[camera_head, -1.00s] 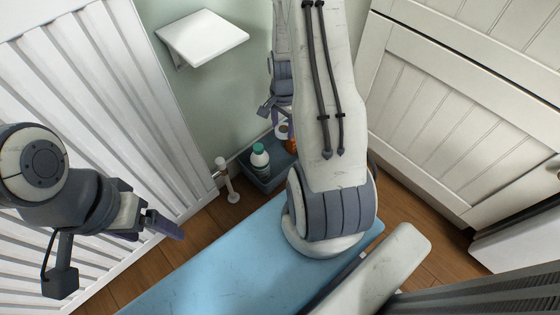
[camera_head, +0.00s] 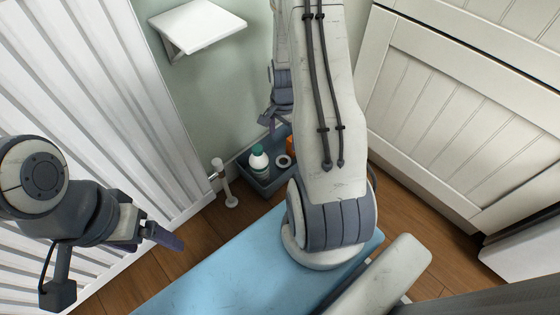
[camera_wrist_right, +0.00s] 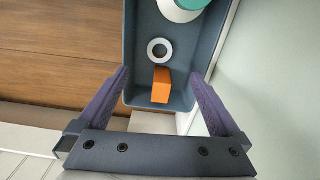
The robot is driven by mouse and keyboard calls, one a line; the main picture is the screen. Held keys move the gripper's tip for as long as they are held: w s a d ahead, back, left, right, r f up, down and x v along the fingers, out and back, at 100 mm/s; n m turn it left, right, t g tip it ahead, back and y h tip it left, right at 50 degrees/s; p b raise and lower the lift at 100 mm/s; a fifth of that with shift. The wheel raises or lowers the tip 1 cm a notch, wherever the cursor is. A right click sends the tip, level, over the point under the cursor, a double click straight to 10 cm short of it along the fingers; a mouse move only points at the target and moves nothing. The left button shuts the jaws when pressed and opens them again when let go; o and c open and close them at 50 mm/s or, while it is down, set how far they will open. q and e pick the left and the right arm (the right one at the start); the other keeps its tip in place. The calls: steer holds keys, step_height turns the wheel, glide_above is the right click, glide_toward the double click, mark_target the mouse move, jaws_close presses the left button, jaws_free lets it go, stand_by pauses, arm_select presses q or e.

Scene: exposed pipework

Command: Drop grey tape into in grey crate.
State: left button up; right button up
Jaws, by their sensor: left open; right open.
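The grey crate (camera_head: 258,184) stands on the floor by the wall, and its inside shows in the right wrist view (camera_wrist_right: 136,30). The grey tape (camera_head: 284,161), a small pale ring, is inside it; in the right wrist view the tape (camera_wrist_right: 151,50) lies between a bottle and an orange block. My right gripper (camera_head: 269,122) is open and empty above the crate's far side; in its wrist view the spread fingers (camera_wrist_right: 160,76) appear on either side of the crate's near end. My left gripper (camera_head: 162,238) is open and empty by the radiator, away from the crate.
A white bottle with a teal cap (camera_head: 259,163) and an orange block (camera_wrist_right: 161,86) are also in the crate. A white radiator (camera_head: 95,90) is at left, with a pipe valve (camera_head: 225,185) near the crate. A wall shelf (camera_head: 198,27) is above. A blue surface (camera_head: 235,270) lies in front.

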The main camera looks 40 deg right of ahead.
step_height(320, 180, up, 10)
steer(key=p, duration=0.7)
steer(key=shift+r, duration=0.25)
steer(key=shift+f, duration=0.15)
step_height(320, 180, down, 11)
steer(key=b, duration=0.7)
step_height(320, 180, up, 6)
steer(key=p, duration=0.6)
